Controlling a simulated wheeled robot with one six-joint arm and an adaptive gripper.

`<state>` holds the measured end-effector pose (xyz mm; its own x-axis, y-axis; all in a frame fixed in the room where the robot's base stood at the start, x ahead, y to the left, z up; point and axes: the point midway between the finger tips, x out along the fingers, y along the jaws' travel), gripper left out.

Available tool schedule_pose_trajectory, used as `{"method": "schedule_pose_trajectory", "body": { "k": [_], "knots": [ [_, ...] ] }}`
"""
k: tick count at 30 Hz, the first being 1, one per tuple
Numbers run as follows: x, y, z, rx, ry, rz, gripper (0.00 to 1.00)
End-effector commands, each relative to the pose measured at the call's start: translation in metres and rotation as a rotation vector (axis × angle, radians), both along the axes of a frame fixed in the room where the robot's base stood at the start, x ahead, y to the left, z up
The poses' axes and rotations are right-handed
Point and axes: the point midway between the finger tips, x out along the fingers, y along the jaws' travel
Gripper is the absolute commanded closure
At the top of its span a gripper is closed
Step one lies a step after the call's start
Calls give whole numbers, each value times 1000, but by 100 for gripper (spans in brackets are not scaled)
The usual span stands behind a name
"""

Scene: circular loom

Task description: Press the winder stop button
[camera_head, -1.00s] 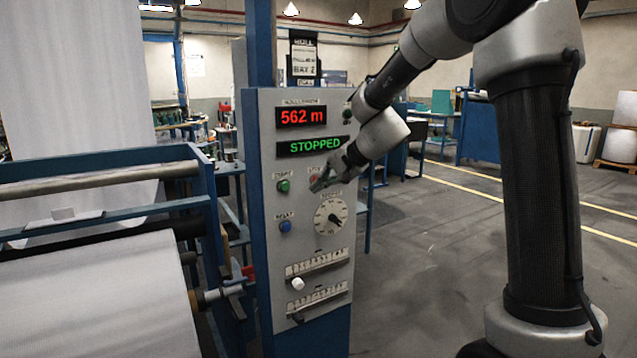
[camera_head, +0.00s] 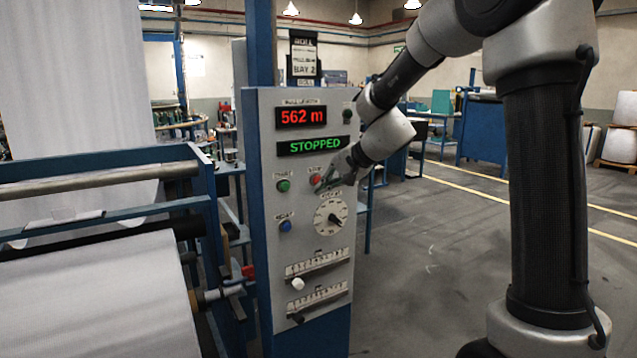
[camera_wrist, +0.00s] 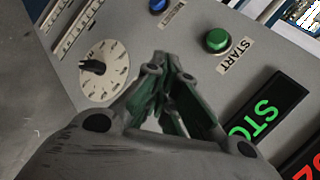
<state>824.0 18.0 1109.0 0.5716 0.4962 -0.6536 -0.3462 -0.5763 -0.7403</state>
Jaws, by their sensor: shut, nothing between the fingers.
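The red stop button (camera_head: 316,179) is on the grey control panel (camera_head: 262,130), right of the green start button (camera_head: 284,186). My gripper (camera_head: 326,184) is shut and empty, its fingertips just beside the red button at its lower right. The head view does not settle whether they touch it. In the wrist view my gripper (camera_wrist: 160,60) points at the panel, and the red button is hidden behind the fingers. The green display (camera_head: 314,146) reads STOPPED.
A red display (camera_head: 301,117) reads 562 m. A blue button (camera_head: 285,226), a dial (camera_head: 330,216) and two sliders sit lower on the panel. The fabric roll (camera_head: 95,295) and its frame stand at the left. Open floor lies to the right.

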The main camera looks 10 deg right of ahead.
Motion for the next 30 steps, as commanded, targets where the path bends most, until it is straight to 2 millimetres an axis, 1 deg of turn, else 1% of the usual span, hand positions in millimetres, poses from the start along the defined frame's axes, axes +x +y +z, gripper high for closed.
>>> {"method": "schedule_pose_trajectory", "body": {
  "k": [5,15,18,22,30],
  "knots": [
    [-5,-2,0,0,-1,-1,100],
    [-38,-12,0,1,0,-1,100],
    [-44,-15,0,1,0,-1,100],
    [-48,-16,0,0,0,0,100],
    [-48,-15,0,0,0,0,100]
  ]
}}
